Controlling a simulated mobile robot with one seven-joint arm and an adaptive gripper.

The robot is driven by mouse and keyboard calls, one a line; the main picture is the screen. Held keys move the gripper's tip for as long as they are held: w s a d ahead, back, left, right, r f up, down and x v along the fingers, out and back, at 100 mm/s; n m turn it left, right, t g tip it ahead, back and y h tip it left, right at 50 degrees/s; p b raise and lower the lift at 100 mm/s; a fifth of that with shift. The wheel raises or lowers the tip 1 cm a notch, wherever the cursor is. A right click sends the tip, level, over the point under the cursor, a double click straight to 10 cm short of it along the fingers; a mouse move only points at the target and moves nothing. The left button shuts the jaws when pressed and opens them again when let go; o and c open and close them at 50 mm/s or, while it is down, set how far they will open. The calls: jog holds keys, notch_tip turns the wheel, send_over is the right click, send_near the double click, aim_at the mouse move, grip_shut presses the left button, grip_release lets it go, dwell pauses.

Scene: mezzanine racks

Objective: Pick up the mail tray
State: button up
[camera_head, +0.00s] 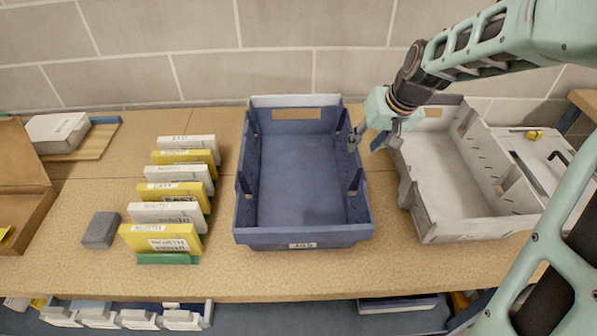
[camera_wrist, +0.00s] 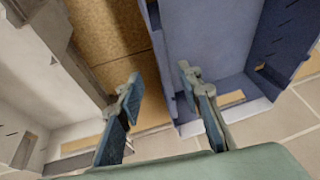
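A blue mail tray (camera_head: 303,238), empty, sits upright on the tan work surface in the middle of the head view. A similar light grey tray (camera_head: 475,232) stands to its right. My gripper (camera_head: 364,146) is at the blue tray's right wall, toward the back, fingers pointing down. In the wrist view my gripper (camera_wrist: 160,88) is open and empty. One finger shows over the blue tray's (camera_wrist: 215,50) inside, the other over the gap beside the grey tray (camera_wrist: 45,95). The blue wall lies between them; I cannot tell whether either finger touches it.
Several yellow and white boxes (camera_head: 165,238) stand in a row left of the blue tray, with a dark grey block (camera_head: 101,230) beside them. An open cardboard box (camera_head: 22,190) is at the far left. A block wall (camera_head: 200,50) stands behind. A narrow gap separates the trays.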

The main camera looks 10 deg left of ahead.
aim_at(356, 150)
jog(key=shift+a+x, duration=0.15)
jog(key=shift+x, duration=1.65)
jog(key=shift+a+x, duration=0.15)
jog(key=shift+x, duration=1.6)
jog(key=shift+s, duration=0.1)
jog(key=shift+c, duration=0.6)
grip_shut()
jog(key=shift+r, duration=0.15)
